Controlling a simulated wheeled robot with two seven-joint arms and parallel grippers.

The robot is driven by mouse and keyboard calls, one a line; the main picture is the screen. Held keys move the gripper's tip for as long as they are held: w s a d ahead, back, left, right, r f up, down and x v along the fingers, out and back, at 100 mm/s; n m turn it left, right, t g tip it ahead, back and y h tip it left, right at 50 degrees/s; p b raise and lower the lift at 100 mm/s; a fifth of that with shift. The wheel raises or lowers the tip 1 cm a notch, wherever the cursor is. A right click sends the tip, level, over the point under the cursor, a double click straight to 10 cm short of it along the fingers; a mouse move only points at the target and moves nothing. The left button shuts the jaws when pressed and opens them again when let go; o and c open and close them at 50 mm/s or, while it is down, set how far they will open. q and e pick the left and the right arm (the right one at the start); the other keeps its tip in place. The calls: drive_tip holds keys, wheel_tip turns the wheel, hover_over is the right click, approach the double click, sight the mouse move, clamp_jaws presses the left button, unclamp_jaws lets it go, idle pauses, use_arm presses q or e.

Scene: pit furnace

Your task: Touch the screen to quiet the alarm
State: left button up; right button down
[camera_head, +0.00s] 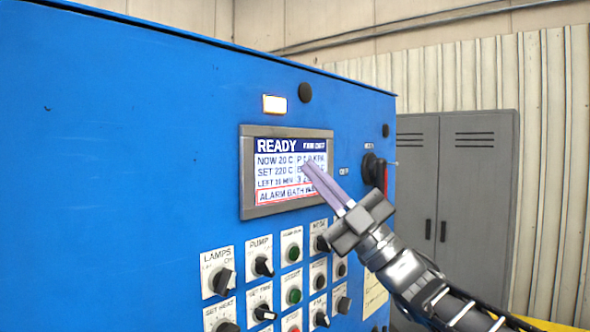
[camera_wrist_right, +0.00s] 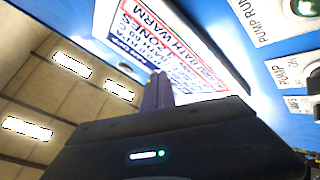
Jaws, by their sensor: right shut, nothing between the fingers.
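The screen (camera_head: 275,165) is set in a grey frame on the blue cabinet. It reads READY at the top, and a red-outlined alarm line about the bath runs along its bottom. It also shows in the right wrist view (camera_wrist_right: 190,50), tilted. My right gripper (camera_head: 308,165) is shut and empty. Its fingertips overlap the right part of the screen in the head view and hide some of the text; whether they touch it I cannot tell. In the right wrist view the fingers (camera_wrist_right: 158,78) point toward the screen. My left gripper is not in view.
Below the screen are several labelled knobs and buttons, such as the LAMPS knob (camera_head: 222,281) and PUMP knob (camera_head: 264,266). A black and red switch (camera_head: 375,172) is to the right. A grey locker (camera_head: 455,190) stands behind.

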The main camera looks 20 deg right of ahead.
drive_tip(key=shift+w+a, duration=0.1)
drive_tip(key=shift+w, duration=0.1)
idle(0.5)
drive_tip(key=shift+w+a, duration=0.15)
drive_tip(key=shift+w, duration=0.05)
drive_tip(key=shift+w+a+b, duration=0.1)
drive_tip(key=shift+w+b, duration=0.1)
drive_tip(key=shift+b, duration=0.2)
idle(0.6)
drive_tip(key=shift+s+d+f+b, duration=0.1)
drive_tip(key=shift+s+d+b, duration=0.15)
drive_tip(key=shift+s+b, duration=0.15)
drive_tip(key=shift+s+d, duration=0.1)
drive_tip(key=shift+s, duration=0.05)
idle(0.3)
